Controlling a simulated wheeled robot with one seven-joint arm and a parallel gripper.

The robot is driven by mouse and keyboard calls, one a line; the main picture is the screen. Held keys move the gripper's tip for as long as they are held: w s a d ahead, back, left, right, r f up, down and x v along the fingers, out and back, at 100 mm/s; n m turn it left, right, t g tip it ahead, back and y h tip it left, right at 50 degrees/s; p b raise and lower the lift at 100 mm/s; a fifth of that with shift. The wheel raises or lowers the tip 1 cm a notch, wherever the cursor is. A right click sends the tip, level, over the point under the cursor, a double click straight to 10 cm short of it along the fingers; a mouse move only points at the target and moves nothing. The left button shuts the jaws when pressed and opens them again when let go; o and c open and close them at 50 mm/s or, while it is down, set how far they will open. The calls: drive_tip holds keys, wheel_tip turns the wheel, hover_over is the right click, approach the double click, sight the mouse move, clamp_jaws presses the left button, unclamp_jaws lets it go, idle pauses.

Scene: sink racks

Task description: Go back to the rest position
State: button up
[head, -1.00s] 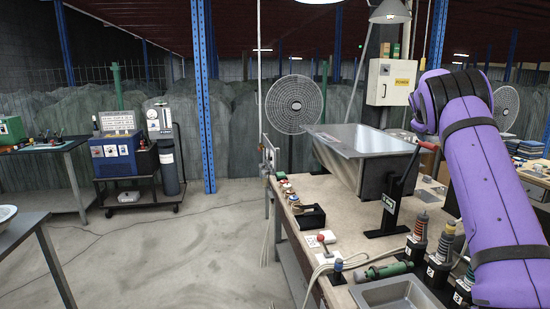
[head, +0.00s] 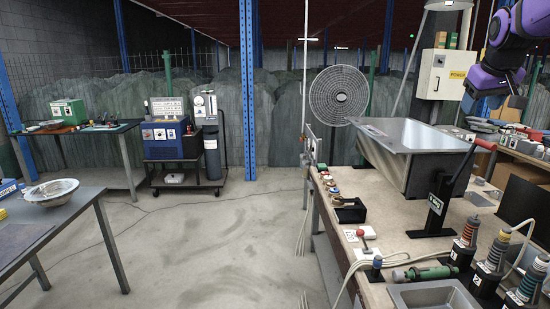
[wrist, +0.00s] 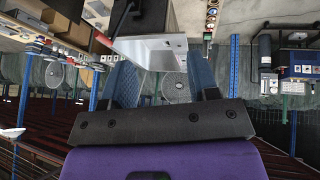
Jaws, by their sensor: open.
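My arm, purple with dark bands, shows at the upper right edge of the head view, raised above the workbench. My gripper (wrist: 163,75) shows in the wrist view with its two bluish fingers apart and nothing between them. The wrist picture is upside down, with the floor at the top.
A table with a bowl (head: 48,192) stands at left. A wheeled cart (head: 187,180) stands behind.

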drive_tip(key=s+a+f+y, duration=0.1)
drive_tip(key=s+a+f, duration=0.2)
drive_tip(key=s+a, duration=0.3)
drive_tip(key=s+a+f, duration=0.4)
drive_tip(key=s+a, duration=0.2)
drive_tip(key=s, duration=0.8)
drive_tip(key=s+a+f+y, duration=0.1)
drive_tip(key=s+a+f, duration=0.2)
drive_tip(key=s+a, duration=0.3)
drive_tip(key=s, duration=0.5)
drive_tip(key=shift+f+g+y, duration=0.25)
drive_tip(key=shift+g+y, duration=0.05)
